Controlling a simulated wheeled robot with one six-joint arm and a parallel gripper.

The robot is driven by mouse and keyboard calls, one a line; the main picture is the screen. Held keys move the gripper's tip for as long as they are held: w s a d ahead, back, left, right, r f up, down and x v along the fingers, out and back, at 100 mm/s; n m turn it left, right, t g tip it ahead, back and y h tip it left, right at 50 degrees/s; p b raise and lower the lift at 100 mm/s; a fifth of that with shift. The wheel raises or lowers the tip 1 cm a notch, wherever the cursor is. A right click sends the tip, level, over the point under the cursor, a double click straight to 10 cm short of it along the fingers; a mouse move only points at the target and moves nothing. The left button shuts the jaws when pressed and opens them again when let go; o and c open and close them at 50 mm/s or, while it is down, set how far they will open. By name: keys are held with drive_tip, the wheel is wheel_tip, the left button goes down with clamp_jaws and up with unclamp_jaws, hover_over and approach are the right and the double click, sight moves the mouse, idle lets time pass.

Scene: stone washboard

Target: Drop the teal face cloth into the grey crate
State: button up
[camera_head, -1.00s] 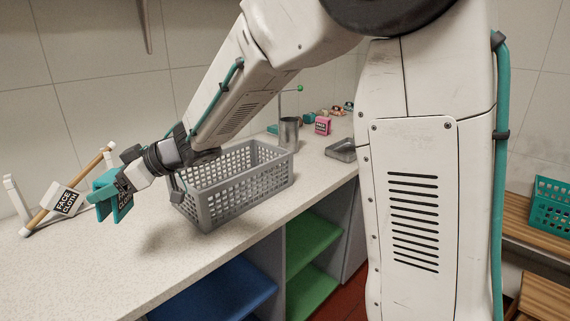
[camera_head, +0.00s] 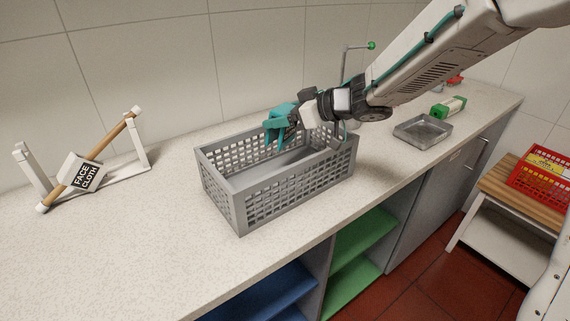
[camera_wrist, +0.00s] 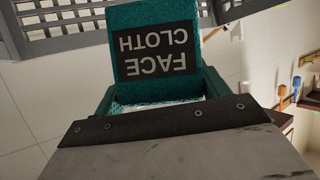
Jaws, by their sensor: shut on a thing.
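The teal face cloth (camera_wrist: 155,88) shows in the wrist view with its dark "FACE CLOTH" label upside down, held between my teal fingers. In the head view my gripper (camera_head: 282,121) is shut on the cloth, above the back part of the grey crate (camera_head: 296,190). The cloth and fingers are both teal and hard to tell apart there. The crate is an open lattice box on the counter, and its visible floor looks empty. Part of its lattice wall also shows at the top of the wrist view (camera_wrist: 65,45).
A wooden-rod rack (camera_head: 99,158) with a white "FACE CLOTH" block (camera_head: 84,172) stands at left. A metal tray (camera_head: 423,131) and a green-and-white item (camera_head: 449,107) lie right of the crate. A stand with a green knob (camera_head: 371,45) rises behind. The front-left counter (camera_head: 130,250) is clear.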

drive_tip(key=shift+d+f, duration=0.2)
drive_tip(key=shift+f, duration=1.45)
drive_tip(key=o, duration=1.5)
drive_tip(key=shift+o, duration=0.2)
drive_tip(key=v, duration=0.7)
drive_tip(key=shift+s+d+r, duration=0.2)
drive_tip(key=shift+d, duration=0.1)
